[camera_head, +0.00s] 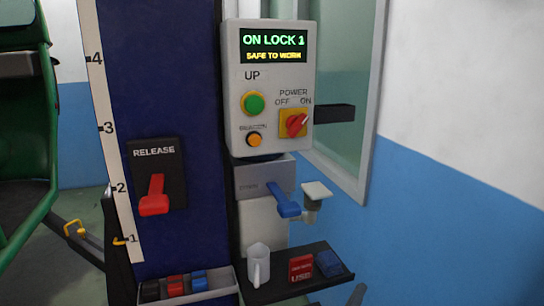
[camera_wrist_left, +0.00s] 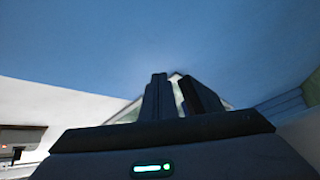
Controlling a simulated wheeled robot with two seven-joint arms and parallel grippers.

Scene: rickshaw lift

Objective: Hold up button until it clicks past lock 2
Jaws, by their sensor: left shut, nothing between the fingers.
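The grey control box (camera_head: 268,90) is mounted on the lift post in the head view. Its display (camera_head: 273,47) reads "ON LOCK 1" and "SAFE TO WORK". The green UP button (camera_head: 254,103) in a yellow ring sits below the word UP, with nothing over it. My left gripper (camera_wrist_left: 176,82) shows at close range in the left wrist view, its two dark fingers shut and empty. I cannot clearly pick it out in the head view, nor tell its distance to the button. My right gripper is not in view.
The red power switch (camera_head: 296,124) and orange beacon button (camera_head: 254,139) are near the UP button. A red release lever (camera_head: 154,197) is on the blue post (camera_head: 170,90).

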